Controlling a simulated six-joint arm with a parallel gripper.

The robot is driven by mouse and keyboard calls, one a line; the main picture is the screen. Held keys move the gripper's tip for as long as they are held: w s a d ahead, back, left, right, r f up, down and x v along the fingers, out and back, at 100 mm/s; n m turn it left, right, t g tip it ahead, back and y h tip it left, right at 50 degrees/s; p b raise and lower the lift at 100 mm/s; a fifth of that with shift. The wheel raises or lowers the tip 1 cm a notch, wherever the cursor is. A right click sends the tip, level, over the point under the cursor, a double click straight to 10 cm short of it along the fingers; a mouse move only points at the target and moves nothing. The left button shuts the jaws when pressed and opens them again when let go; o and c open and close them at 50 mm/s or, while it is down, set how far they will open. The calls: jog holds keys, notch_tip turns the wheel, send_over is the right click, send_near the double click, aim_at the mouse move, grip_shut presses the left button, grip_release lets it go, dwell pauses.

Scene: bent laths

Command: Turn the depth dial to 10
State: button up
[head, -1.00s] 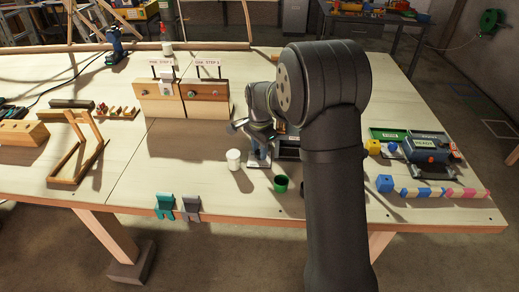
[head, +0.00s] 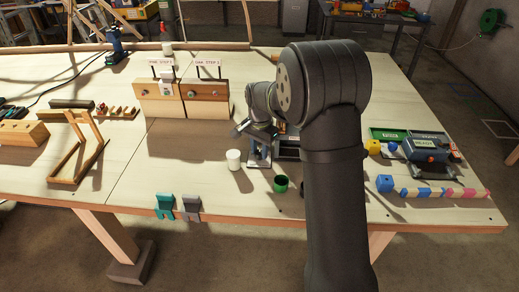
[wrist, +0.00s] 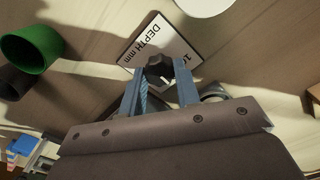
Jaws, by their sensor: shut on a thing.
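The depth dial (wrist: 159,60) is a small dark knob at the top middle of the wrist view. It sits against a white plate (wrist: 148,34) lettered "DEPTH mm". A "1" shows at the plate's right edge; the rest of the reading is hidden, so I cannot tell the setting. My gripper (wrist: 162,74) has its two blue-grey fingers shut on the dial, one at each side. In the head view my wrist is above the table in the middle, and my own arm hides part of that area; I cannot make out the dial there.
A white cup (head: 233,159) and a green cup (head: 281,184) stand close in front of my gripper. Wooden stop blocks (head: 207,92) stand behind to the left. A blue device (head: 427,149) and a striped lath (head: 440,193) are at the right. The left-front tabletop is mostly clear.

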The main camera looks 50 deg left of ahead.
aim_at(260, 152)
jog(key=o, duration=1)
jog(key=shift+c, duration=0.2)
notch_tip(260, 152, up, 18)
jog(key=shift+f, duration=0.25)
